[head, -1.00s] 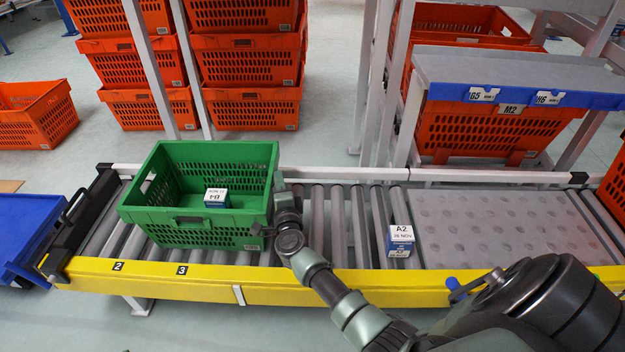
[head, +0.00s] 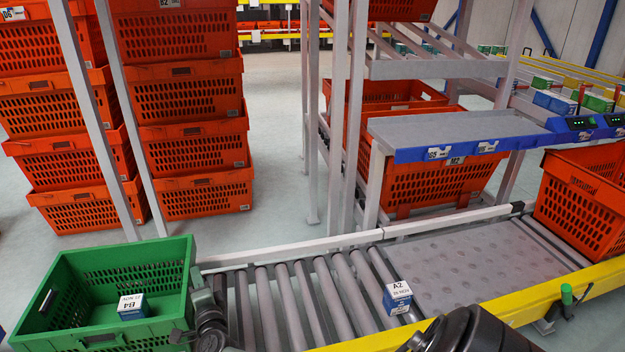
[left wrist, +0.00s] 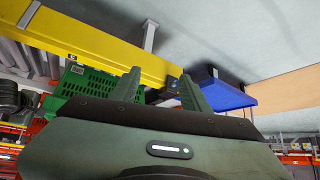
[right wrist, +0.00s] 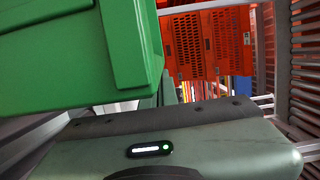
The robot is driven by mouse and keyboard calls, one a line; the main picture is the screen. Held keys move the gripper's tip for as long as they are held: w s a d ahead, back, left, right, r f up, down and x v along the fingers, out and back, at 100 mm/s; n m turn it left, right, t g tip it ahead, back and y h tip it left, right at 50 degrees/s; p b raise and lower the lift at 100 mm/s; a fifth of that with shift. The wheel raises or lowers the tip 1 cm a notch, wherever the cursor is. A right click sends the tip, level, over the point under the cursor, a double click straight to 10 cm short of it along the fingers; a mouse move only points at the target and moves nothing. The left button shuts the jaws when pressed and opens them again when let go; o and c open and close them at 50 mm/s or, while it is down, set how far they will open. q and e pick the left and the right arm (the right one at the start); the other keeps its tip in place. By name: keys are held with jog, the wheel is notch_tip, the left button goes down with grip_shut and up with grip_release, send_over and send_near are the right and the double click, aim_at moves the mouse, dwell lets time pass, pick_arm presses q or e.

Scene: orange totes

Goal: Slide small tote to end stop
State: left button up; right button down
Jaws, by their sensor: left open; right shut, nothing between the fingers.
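My right gripper (head: 205,310) is shut and empty, against or right beside the tote's right wall. In the right wrist view the green wall (right wrist: 75,60) fills the upper left and covers much of the fingers. My left gripper (left wrist: 158,90) is open and empty near the yellow rail; the tote's side (left wrist: 88,84) shows beyond. The end stop is outside the head view.
A box labelled A2 (head: 397,297) sits on the rollers (head: 290,300) right of the tote. A dimpled plate (head: 480,258) and an orange tote (head: 585,200) lie further right. Stacked orange totes (head: 200,150) stand behind. A blue surface (left wrist: 228,95) shows in the left wrist view.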

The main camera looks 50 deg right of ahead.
pick_arm(q)
jog(key=w+d+r+t+h+b, duration=0.1)
jog(key=w+d+r+t, duration=0.1)
jog(key=w+r+t, duration=0.2)
jog(key=shift+w+d+r, duration=0.25)
jog(key=shift+w+r, duration=0.35)
jog(key=shift+w, duration=0.1)
pick_arm(e)
jog(key=w+a, duration=0.1)
jog(key=a, duration=0.1)
jog(key=w+a, duration=0.2)
jog(key=shift+w+r, duration=0.1)
jog(key=shift+a, duration=0.15)
pick_arm(q)
jog(key=shift+s, duration=0.1)
